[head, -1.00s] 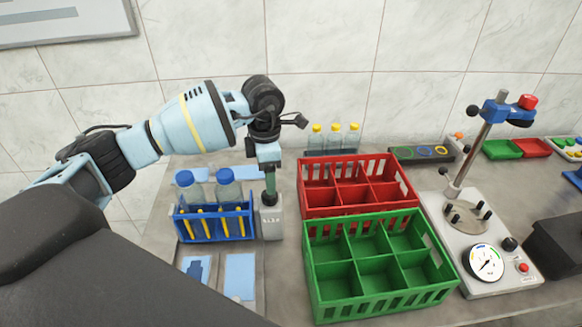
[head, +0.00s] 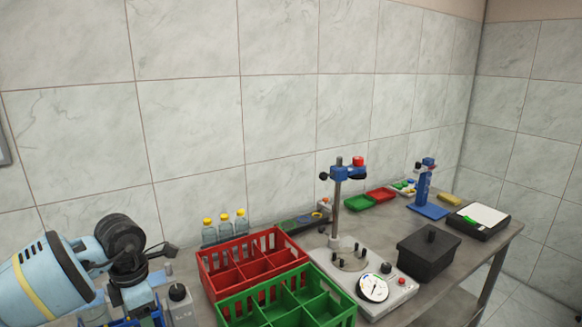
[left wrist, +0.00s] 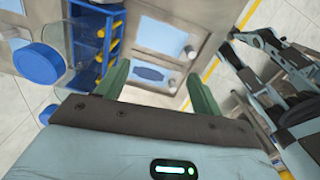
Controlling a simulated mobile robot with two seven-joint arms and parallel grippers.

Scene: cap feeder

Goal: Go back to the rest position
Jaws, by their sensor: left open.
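My left gripper (left wrist: 158,82) is open and empty in the left wrist view, with its two green fingers apart. Between and beyond them lie the table and pale blue panels. In the head view my left arm is at the bottom left, and its fingertips are out of the frame. The grey block (head: 182,309) with a dark round top stands just right of that arm. A bottle with a blue cap (left wrist: 38,63) is left of the gripper in the left wrist view. My right gripper is not in view.
The blue rack (left wrist: 110,42) is close to the left finger. The red crate (head: 207,277) and green crate (head: 335,315) stand right of the arm, with a gauge stand (head: 400,297) beyond. Small bottles (head: 224,228) stand by the wall. There is open space above the table.

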